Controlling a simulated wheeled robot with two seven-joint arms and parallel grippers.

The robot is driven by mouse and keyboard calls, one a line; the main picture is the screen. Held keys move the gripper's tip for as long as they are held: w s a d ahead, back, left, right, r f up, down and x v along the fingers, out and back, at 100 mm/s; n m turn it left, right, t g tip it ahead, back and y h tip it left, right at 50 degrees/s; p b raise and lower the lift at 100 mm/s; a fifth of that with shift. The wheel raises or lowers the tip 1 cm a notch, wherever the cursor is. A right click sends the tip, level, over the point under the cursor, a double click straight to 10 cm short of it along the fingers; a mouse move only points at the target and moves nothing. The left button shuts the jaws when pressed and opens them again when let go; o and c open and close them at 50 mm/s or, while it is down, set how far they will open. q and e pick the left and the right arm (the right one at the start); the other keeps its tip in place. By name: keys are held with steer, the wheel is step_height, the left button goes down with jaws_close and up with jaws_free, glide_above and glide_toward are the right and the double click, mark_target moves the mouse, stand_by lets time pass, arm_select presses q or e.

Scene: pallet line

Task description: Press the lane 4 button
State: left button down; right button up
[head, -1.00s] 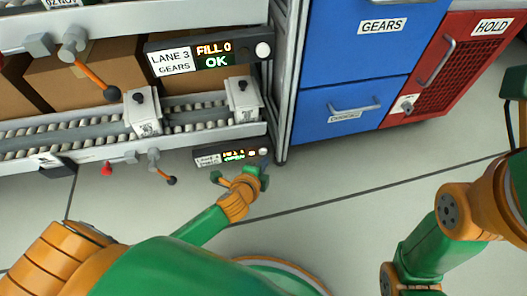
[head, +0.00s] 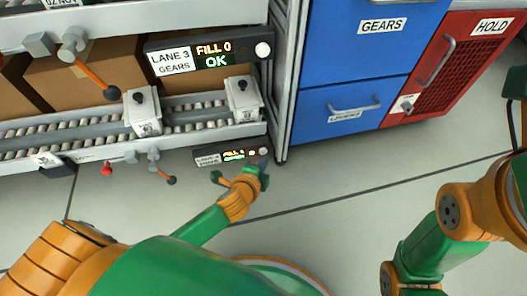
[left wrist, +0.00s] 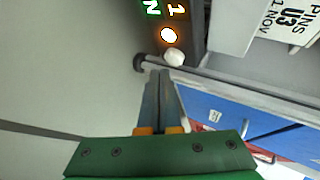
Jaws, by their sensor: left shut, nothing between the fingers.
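The lane 4 panel (head: 207,160) is a small dark box with a lit display, low on the rack in the head view. The near end of the panel (left wrist: 185,12) shows at the top of the left wrist view. Its white round button (left wrist: 174,57) sits at that end, beside a glowing orange-white lamp (left wrist: 168,35). In the head view the button (head: 263,151) is small. My left gripper (head: 262,167) is shut and empty, just below the button. In the left wrist view its fingertips (left wrist: 161,73) lie close to the button; contact cannot be told. My right gripper is out of view.
A lane 3 panel (head: 208,55) with its own white button hangs above. A roller lane (head: 85,122) and levers are to the left. Blue drawers (head: 350,105) and a red hold cabinet (head: 435,90) stand to the right. The floor (head: 340,195) is clear.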

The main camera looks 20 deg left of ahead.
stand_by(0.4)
arm_select(q)
steer(key=shift+w+a, duration=0.25)
steer(key=shift+w, duration=0.1)
steer(key=shift+w+a+p, duration=0.25)
steer(key=shift+w+p, duration=0.1)
stand_by(0.6)
steer(key=shift+s+d+p, duration=0.35)
steer(key=shift+s+d, duration=0.15)
steer(key=shift+s, duration=0.2)
steer(key=shift+s+d+p, duration=0.2)
steer(key=shift+s+d, duration=0.55)
steer(key=shift+s, duration=0.3)
steer(key=shift+s+d+p, duration=0.15)
steer(key=shift+s+d, duration=0.55)
steer(key=shift+s, duration=0.35)
